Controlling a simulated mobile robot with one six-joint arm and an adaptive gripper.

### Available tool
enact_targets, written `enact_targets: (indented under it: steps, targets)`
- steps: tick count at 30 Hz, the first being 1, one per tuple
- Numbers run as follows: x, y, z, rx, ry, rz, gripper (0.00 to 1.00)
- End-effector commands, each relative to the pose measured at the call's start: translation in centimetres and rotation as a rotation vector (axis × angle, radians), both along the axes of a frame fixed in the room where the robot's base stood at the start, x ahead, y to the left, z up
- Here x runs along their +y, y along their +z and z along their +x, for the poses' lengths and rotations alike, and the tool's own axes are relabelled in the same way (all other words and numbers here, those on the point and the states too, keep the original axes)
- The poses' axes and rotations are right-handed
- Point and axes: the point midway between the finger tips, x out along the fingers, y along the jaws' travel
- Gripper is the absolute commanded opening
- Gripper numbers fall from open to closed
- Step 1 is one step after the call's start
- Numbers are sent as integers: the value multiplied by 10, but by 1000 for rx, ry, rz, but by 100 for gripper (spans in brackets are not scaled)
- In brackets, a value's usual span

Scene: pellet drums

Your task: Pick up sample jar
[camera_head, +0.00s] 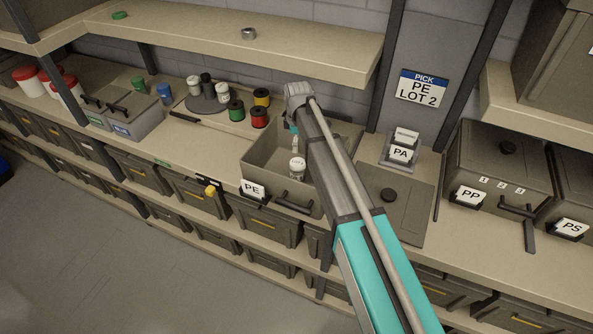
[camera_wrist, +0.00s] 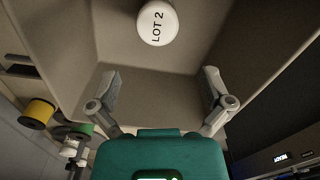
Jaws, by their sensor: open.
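The sample jar (camera_head: 297,168) is a small white-lidded jar standing inside the open grey bin labelled PE (camera_head: 262,160). In the wrist view its white lid (camera_wrist: 157,23) reads "LOT 2" and lies at the top of the picture, ahead of the fingers. My gripper (camera_wrist: 160,88) is open and empty, its two grey fingers spread wide over the bin. The jar is apart from the fingers. In the head view my arm covers the right part of the bin, and my fingertips are mostly hidden behind it.
A sign (camera_head: 423,88) reads "PICK PE LOT 2". Green, yellow and red spools (camera_head: 260,117) stand left of the bin. A grey lid (camera_head: 388,196) lies right of it, by a PA card holder (camera_head: 400,150). Closed PP bin (camera_head: 500,165) stands further right. A shelf (camera_head: 230,40) overhangs behind.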

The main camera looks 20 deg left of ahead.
Motion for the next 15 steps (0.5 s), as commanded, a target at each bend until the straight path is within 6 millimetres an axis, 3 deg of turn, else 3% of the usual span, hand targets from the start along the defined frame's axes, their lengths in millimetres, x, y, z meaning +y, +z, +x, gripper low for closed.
enact_targets:
  steps: [8, 15]
  targets:
    - [0, -2, 0, 0, -2, 0, 100]
    - [0, -15, 0, 0, -2, 0, 100]
